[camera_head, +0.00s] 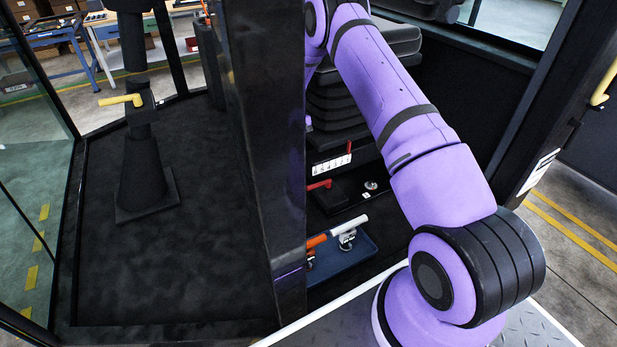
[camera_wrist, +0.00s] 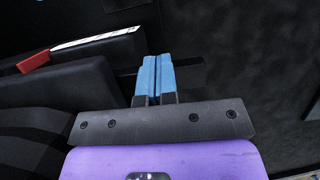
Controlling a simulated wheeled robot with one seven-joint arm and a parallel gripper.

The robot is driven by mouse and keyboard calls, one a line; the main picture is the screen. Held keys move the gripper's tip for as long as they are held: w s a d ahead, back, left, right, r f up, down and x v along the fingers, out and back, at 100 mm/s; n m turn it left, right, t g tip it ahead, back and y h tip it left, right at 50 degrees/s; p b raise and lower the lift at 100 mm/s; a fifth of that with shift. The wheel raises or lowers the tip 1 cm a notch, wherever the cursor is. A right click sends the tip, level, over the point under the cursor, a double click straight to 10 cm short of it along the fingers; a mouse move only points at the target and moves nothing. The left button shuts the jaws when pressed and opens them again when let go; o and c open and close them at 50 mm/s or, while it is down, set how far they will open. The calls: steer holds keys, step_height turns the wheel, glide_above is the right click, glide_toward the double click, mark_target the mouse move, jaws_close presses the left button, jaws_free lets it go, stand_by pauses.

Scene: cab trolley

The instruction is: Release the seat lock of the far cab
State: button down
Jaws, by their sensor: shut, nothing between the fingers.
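My gripper (camera_wrist: 155,78) shows in the wrist view with its two blue fingertips pressed together and nothing between them. It is hidden in the head view, where my purple arm reaches into the cab. The black cab seat (camera_head: 345,105) stands behind the dark pillar. A red lever (camera_head: 320,185) sticks out low at the seat base, and a small red pointer (camera_head: 349,147) stands by a white marked strip (camera_head: 332,164). In the wrist view a red piece (camera_wrist: 34,61) lies left of my fingertips, apart from them; I cannot tell which red part it is.
The dark cab pillar (camera_head: 278,150) hides part of the seat. A blue tray (camera_head: 345,262) with an orange-and-white tool (camera_head: 335,231) lies on the floor near the entry. A black pedestal with a yellow handle (camera_head: 120,100) stands left. The cab floor (camera_head: 205,200) between is clear.

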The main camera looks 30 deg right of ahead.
mark_target(319, 186)
steer(key=s+f, duration=0.7)
steer(key=f, duration=0.3)
steer(key=shift+f, duration=0.15)
